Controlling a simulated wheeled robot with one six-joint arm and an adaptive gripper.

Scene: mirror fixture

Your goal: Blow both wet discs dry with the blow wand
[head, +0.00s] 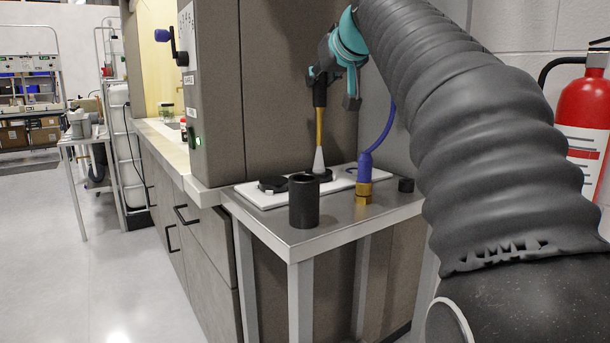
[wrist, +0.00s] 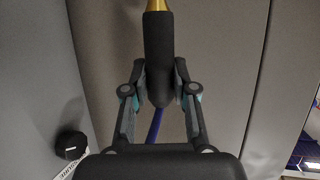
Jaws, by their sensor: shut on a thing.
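The blow wand has a black handle (head: 320,92), a gold tube (head: 319,128) and a pale cone nozzle (head: 318,160). My gripper (head: 330,80) is shut on the handle, which also shows between the fingers in the wrist view (wrist: 158,45). The wand hangs nearly upright, nozzle down. The nozzle tip is at or just above a dark disc (head: 326,177) on a white board (head: 262,200); I cannot tell if they touch. A second dark disc (head: 273,184) lies to its left. I cannot see whether either disc is wet.
A black open cylinder (head: 303,202) stands at the front of the steel table (head: 330,234). A blue hose (head: 380,140) ends at a brass fitting (head: 362,192). A small black piece (head: 406,185) sits at right. A grey cabinet (head: 285,80) rises close behind.

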